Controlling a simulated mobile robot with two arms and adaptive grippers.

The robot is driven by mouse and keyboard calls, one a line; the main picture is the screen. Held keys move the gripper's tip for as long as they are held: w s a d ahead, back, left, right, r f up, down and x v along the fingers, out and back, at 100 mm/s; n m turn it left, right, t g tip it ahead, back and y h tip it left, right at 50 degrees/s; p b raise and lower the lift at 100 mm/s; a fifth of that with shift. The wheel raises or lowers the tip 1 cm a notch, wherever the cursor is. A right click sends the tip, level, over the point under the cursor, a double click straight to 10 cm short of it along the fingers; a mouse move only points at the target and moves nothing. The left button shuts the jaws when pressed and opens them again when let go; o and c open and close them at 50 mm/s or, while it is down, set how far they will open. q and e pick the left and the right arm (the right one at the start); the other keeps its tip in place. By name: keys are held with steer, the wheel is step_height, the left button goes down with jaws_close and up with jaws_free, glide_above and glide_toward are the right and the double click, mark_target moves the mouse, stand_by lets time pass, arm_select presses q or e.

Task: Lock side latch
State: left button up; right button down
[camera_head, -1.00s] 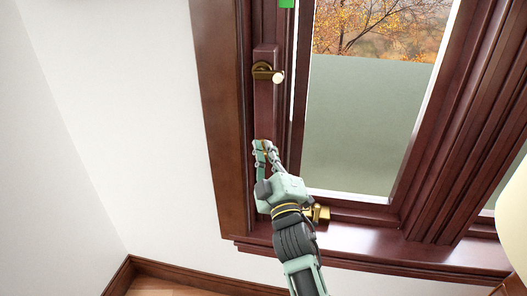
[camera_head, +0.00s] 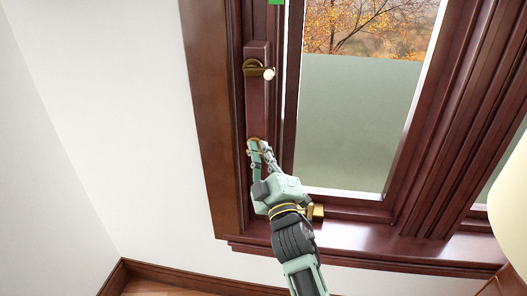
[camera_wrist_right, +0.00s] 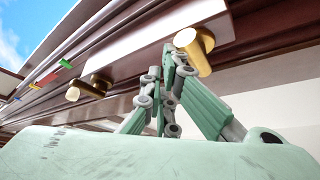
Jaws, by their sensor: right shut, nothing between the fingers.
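The upper side latch (camera_head: 258,69) is brass with a cream-tipped lever, on the dark red wood strip beside the window. It also shows in the wrist view (camera_wrist_right: 88,88). A lower latch lies mostly hidden behind my right gripper (camera_head: 257,146) in the head view. In the wrist view this lower latch (camera_wrist_right: 200,55) shows as a brass peg with a cream end. My right gripper (camera_wrist_right: 175,55) is shut and empty, its fingertips close beside the peg; I cannot tell whether they touch it. My left gripper is out of view.
A brass fitting (camera_head: 316,212) sits low on the frame, close to my right arm. The sill (camera_head: 360,240) juts out below. A green marker (camera_head: 276,2) shows at the top.

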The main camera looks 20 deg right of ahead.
steer(key=v, duration=0.7)
steer(key=shift+s, duration=0.3)
steer(key=shift+f, duration=0.1)
